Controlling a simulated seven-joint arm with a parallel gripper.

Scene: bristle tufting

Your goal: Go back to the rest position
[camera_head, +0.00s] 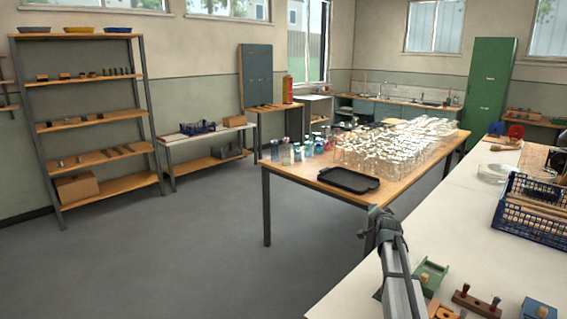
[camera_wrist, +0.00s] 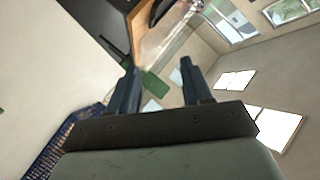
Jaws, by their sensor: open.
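My gripper (camera_wrist: 158,72) shows in the wrist view with its two dark fingers apart and nothing between them. It is tilted, with the room beyond its fingertips. In the head view my grey arm rises from the bottom edge at the near edge of the white workbench (camera_head: 470,225). The fingers cannot be made out there.
A blue basket (camera_head: 530,212) stands at the bench's right; it also shows at lower left in the wrist view (camera_wrist: 62,140). A wooden table (camera_head: 285,180) behind holds much glassware and a black tray (camera_head: 348,180). The bench middle is clear.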

